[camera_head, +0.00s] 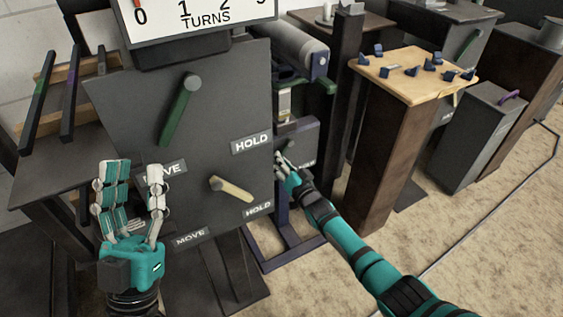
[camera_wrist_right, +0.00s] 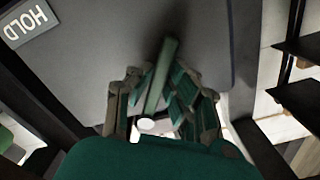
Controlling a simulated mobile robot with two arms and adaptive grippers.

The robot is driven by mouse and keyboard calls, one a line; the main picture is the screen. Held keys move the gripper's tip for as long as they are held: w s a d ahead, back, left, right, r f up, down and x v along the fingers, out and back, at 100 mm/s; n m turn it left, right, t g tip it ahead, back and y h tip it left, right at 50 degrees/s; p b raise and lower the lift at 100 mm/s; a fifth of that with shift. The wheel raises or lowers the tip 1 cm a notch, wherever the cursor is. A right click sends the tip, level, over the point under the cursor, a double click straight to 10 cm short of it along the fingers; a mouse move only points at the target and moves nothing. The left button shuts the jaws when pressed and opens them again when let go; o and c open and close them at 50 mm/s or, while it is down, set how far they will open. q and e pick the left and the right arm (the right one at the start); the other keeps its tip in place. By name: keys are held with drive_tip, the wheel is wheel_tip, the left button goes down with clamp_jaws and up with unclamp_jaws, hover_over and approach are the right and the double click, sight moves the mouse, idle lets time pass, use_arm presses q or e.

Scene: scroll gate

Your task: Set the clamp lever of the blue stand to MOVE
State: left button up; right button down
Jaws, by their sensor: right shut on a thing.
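The blue stand (camera_head: 297,245) is partly hidden behind the large grey panel in the head view. Its small grey plate carries a HOLD label (camera_head: 307,164), which also shows upside down in the right wrist view (camera_wrist_right: 28,20). My right gripper (camera_head: 284,166) is at this plate, left of the label. In the right wrist view its fingers (camera_wrist_right: 163,98) are shut around the green clamp lever (camera_wrist_right: 157,85). The stand's MOVE label is not visible. My left gripper (camera_head: 130,180) is open and empty in front of the large panel, fingers up.
The large grey panel (camera_head: 225,120) stands close on the left, with its own green lever (camera_head: 179,112), cream lever (camera_head: 231,188) and HOLD and MOVE labels. A brown pedestal (camera_head: 385,150) with a wooden top stands right of the blue stand.

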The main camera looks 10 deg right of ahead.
drive_tip(key=c, duration=1.3)
unclamp_jaws()
drive_tip(key=v, duration=1.2)
drive_tip(key=shift+s, duration=0.1)
